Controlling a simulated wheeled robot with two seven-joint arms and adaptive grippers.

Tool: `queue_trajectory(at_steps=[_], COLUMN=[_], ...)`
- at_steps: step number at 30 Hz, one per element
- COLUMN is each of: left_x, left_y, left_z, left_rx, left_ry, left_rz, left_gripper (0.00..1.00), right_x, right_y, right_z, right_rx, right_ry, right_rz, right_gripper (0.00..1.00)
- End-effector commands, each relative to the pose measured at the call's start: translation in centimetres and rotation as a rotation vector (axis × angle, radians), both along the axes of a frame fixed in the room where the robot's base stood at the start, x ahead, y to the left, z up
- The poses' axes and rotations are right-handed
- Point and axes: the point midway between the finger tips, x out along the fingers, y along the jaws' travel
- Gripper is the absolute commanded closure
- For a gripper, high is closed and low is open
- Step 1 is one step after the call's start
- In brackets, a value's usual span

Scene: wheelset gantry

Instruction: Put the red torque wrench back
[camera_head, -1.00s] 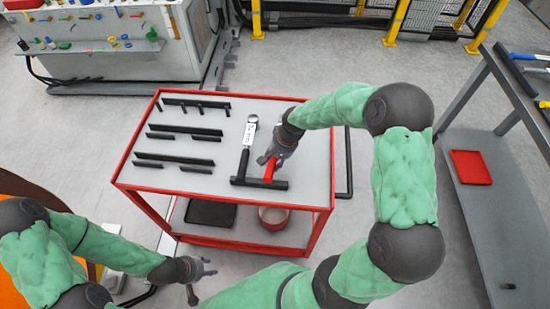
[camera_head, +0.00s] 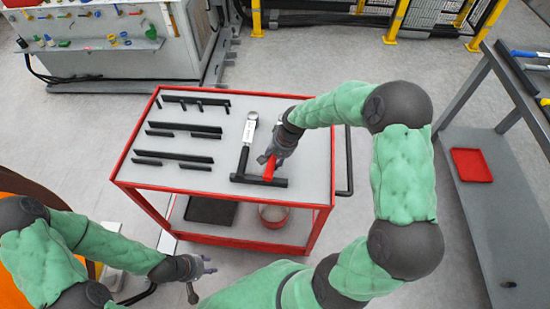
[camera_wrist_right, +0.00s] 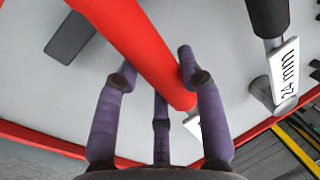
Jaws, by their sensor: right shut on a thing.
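The red torque wrench (camera_head: 269,168) is over the right front part of the cart top, its red end at the black holder strip (camera_head: 275,182). Whether it rests in the strip is unclear. My right gripper (camera_head: 268,158) is shut on it. In the right wrist view, the red wrench (camera_wrist_right: 135,45) runs between the purple fingers of my right gripper (camera_wrist_right: 155,75). My left gripper (camera_head: 203,278) is spread open and empty, in front of the cart at lower left.
Several black strips (camera_head: 175,157) lie on the cart's left half.

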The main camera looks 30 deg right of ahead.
Motion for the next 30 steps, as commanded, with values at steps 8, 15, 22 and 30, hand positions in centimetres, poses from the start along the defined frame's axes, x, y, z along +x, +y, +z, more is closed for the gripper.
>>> queue_trajectory(at_steps=[8,15,22,30], left_x=[0.0,0.0,0.0,0.0], left_y=[0.0,0.0,0.0,0.0], left_z=[-0.2,-0.2,-0.2,-0.2], left_rx=[0.000,0.000,0.000,0.000], left_ry=[0.000,0.000,0.000,0.000], left_rz=[0.000,0.000,0.000,0.000], left_gripper=[0.60,0.60,0.60,0.60], right_x=[0.1,0.0,-0.1,-0.7], right_y=[-0.1,0.0,-0.1,-0.9], right_z=[-0.3,-0.3,0.0,4.1], right_rx=[-0.001,-0.001,0.000,-0.001], right_ry=[-0.003,-0.001,0.000,-0.004], right_rz=[-0.001,0.000,0.000,-0.001], right_gripper=[0.47,0.33,0.33,0.33])
